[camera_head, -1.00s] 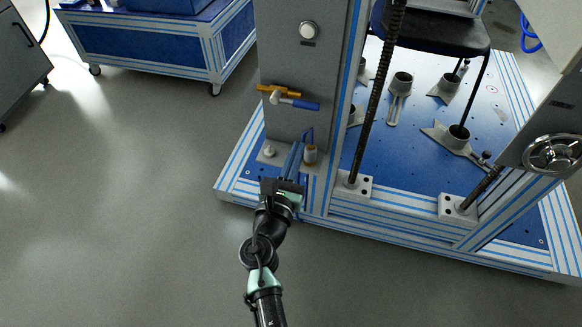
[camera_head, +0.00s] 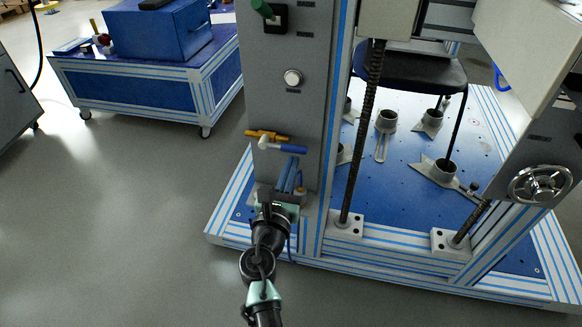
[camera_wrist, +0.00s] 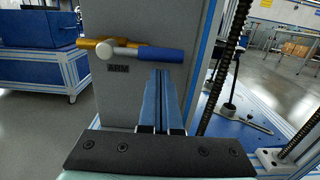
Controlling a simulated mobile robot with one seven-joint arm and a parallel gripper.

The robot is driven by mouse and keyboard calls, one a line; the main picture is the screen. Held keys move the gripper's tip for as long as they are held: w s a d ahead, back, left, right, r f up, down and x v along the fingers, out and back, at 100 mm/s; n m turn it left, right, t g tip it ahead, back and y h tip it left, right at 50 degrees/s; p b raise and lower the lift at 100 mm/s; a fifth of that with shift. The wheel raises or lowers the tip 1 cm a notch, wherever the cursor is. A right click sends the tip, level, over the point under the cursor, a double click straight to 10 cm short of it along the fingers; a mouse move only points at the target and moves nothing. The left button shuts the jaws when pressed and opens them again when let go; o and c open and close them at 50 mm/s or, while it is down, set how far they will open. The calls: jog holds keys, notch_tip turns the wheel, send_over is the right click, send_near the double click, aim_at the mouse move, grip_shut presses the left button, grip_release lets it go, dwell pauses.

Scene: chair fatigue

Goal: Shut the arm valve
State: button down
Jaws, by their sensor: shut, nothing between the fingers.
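The arm valve is on the front of a grey column. It has a brass body (camera_head: 262,134) and a lever with a blue grip (camera_head: 286,149) pointing right, roughly level. In the wrist view the blue grip (camera_wrist: 160,54) and brass body (camera_wrist: 90,43) show above a label reading "ARM". My gripper (camera_head: 291,167) is just below the lever, pointing up toward it. In the wrist view its blue fingers (camera_wrist: 162,85) are together and empty, with tips under the blue grip. I cannot tell whether they touch it.
The grey column (camera_head: 285,100) stands on a blue-topped test rig base (camera_head: 410,165). A threaded rod (camera_head: 362,140) rises at right, and a handwheel (camera_head: 540,184) is farther right. A blue cart (camera_head: 140,95) stands behind at left. The floor at left is clear.

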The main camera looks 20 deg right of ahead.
jog(key=shift+d+r+n+p, duration=0.1)
jog(key=shift+r+n+p, duration=0.5)
jog(key=shift+p, duration=0.4)
jog(key=w+a+r+n+p, duration=0.1)
jog(key=r+n+p, duration=0.3)
jog(key=n+p, duration=0.4)
jog(key=w+a+r+n+y+p, duration=0.1)
jog(key=a+r+n+p, duration=0.2)
jog(key=n+p, duration=0.5)
jog(key=r+p, duration=0.1)
jog(key=p, duration=0.2)
jog(key=shift+w+r, duration=0.2)
jog(key=shift+w, duration=0.05)
